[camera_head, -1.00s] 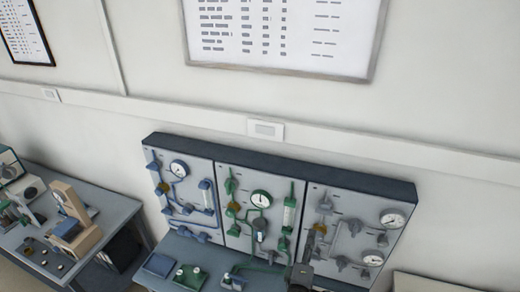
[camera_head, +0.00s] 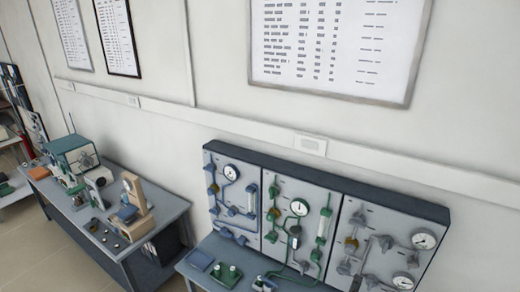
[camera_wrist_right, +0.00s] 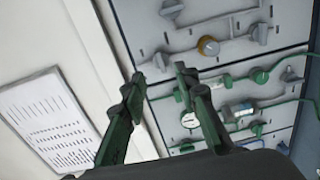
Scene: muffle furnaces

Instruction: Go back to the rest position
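My right gripper (camera_wrist_right: 160,76) shows in the right wrist view. Its two dark green fingers stand apart with nothing between them, in front of the panel board (camera_wrist_right: 205,75) with its valves and gauges. In the head view a small dark shape at the bottom edge may be part of this gripper, but I cannot tell. My left gripper is in neither view.
The panel board (camera_head: 384,184) with blue, green and grey pipework stands on a bench against the wall. A second bench (camera_head: 165,210) at left holds a teal-and-white device (camera_head: 72,155) and a tan device (camera_head: 138,193). Floor (camera_head: 60,265) shows at lower left.

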